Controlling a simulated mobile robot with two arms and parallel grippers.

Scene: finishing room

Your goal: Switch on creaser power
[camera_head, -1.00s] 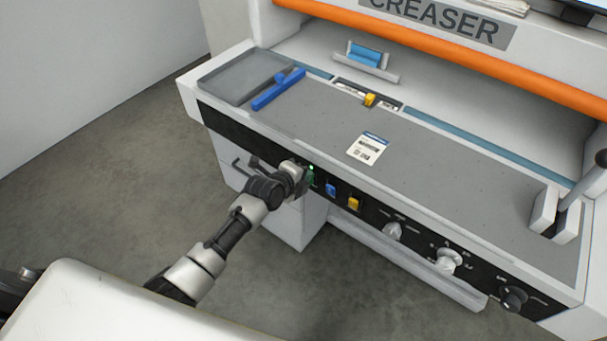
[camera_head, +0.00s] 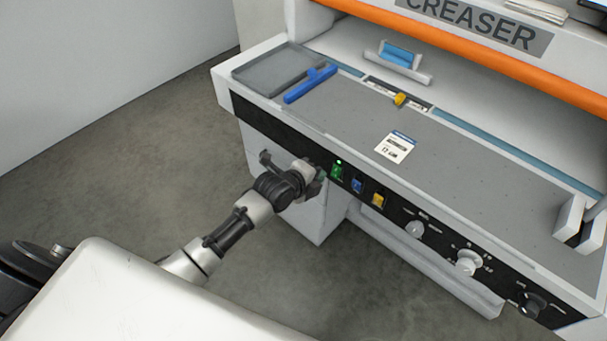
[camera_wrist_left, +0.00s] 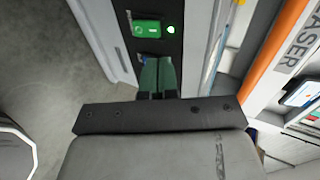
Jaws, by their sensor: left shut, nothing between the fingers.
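The creaser (camera_head: 470,25) has a black front control panel. On it is a green power switch (camera_head: 337,172) with a lit green lamp just above it. In the left wrist view the green switch (camera_wrist_left: 146,29) is unobstructed, with the glowing lamp beside it. My left gripper (camera_head: 318,181) is shut and empty, close to the panel, just left of and below the switch in the head view. In the wrist view its greenish fingertips (camera_wrist_left: 157,72) are together and apart from the switch. Whether they touch the panel I cannot tell. My right gripper is not in view.
A blue switch (camera_head: 357,185) and a yellow switch (camera_head: 378,200) sit right of the green one, then several knobs (camera_head: 467,263). A grey tray (camera_head: 262,72), a blue tool (camera_head: 312,85) and a label card (camera_head: 395,146) lie on the creaser bed. Floor left is clear.

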